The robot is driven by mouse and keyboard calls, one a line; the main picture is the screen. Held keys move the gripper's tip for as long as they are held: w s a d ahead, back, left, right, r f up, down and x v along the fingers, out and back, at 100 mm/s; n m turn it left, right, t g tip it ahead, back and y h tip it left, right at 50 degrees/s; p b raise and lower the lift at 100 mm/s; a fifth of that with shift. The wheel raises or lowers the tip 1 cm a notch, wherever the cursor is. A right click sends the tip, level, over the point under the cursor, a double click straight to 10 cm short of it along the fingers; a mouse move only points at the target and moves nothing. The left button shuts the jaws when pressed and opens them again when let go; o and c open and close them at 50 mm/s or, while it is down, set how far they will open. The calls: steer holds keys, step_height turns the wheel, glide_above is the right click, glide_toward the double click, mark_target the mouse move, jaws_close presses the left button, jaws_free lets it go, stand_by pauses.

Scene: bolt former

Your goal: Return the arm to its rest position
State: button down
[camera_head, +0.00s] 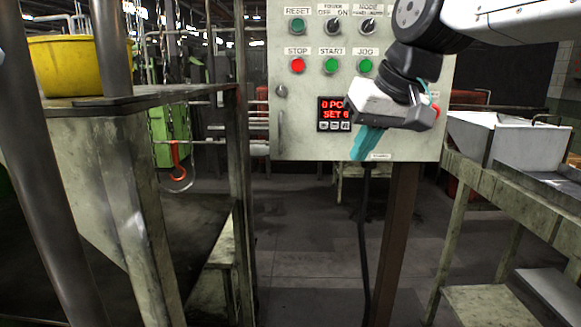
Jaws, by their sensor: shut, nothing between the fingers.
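My arm (435,30) comes in from the upper right and bends down in front of a pale control panel (300,110). My gripper (366,144) points down and slightly left, with its teal fingers together and nothing between them. It hangs in front of the panel's lower right part, just right of the red-lit display (334,114). The gripper body hides part of the panel and the display's right edge. I cannot tell whether the fingertips touch the panel.
The panel carries a red STOP button (297,65) and green START button (331,65), on a brown post (397,240). A workbench (495,190) with a grey metal bin (500,137) stands right. A machine frame with a yellow tub (70,65) stands left.

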steer(key=s+d+f+m+g+h, duration=0.1)
steer(key=s+d+f, duration=0.6)
steer(key=s+f, duration=0.2)
steer(key=s+d+f+m+g+h, duration=0.2)
steer(key=s+d+f, duration=0.5)
steer(key=s, duration=0.6)
steer(key=shift+d+f+g, duration=0.3)
steer(key=shift+d+f, duration=0.1)
steer(key=shift+f, duration=0.8)
